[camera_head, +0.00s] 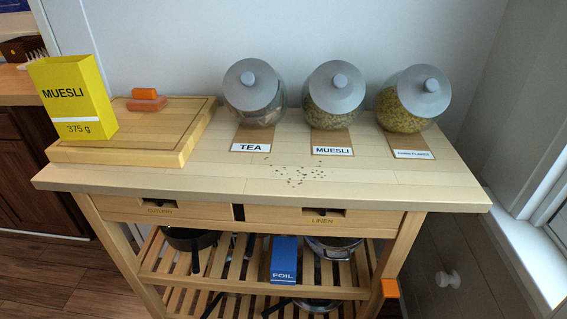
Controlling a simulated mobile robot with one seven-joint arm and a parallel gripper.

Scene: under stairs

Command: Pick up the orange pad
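On the wooden board at the left of the cart top lies a small orange block with a flat top (145,93). It rests on a wider, redder-orange piece (147,104). A second orange thing, a flat square piece (390,288), shows at the cart's right front leg, low down by the shelf. I cannot tell for sure which of these is the orange pad. My gripper is not in view.
A yellow muesli box (72,98) stands on the board (185,145), left of the orange pieces. Three lidded glass jars, tea (254,95), muesli (334,95) and a third (412,100), stand along the back. Dark crumbs (300,175) lie mid-front. Pans and a blue foil box (284,262) sit below.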

